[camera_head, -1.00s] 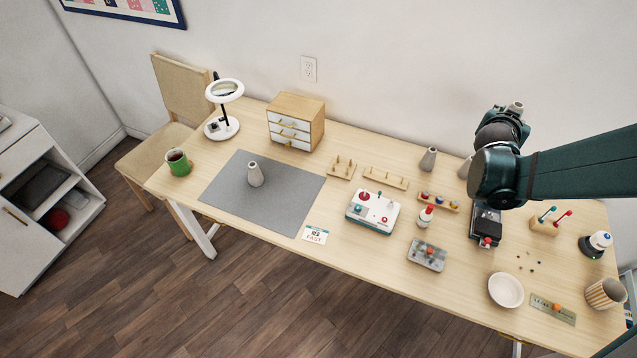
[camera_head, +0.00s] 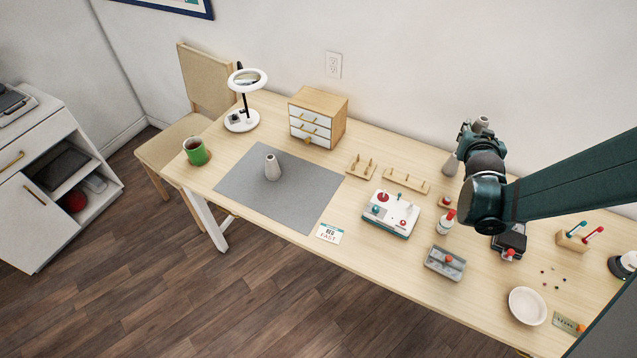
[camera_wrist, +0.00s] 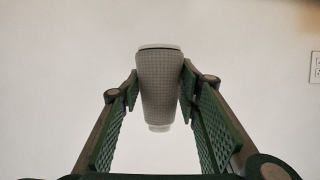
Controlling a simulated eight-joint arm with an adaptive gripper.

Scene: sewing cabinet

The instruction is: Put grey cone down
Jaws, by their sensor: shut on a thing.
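My gripper (camera_wrist: 160,78) is shut on a grey cone (camera_wrist: 158,98), which sits between its two green pads in the wrist view. In the head view the held cone (camera_head: 482,121) shows as a small grey top above my gripper (camera_head: 479,130), raised over the back right of the table. A second grey cone (camera_head: 272,170) stands upright on the grey mat (camera_head: 315,208) at the left of the table.
Two wooden peg stands (camera_head: 407,181) lie right of the mat. A red-and-white control box (camera_head: 390,214) and a red-capped bottle (camera_head: 446,222) stand in front. A drawer cabinet (camera_head: 316,118), ring lamp (camera_head: 240,120) and green mug (camera_head: 195,152) stand behind and left. Most of the mat is bare.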

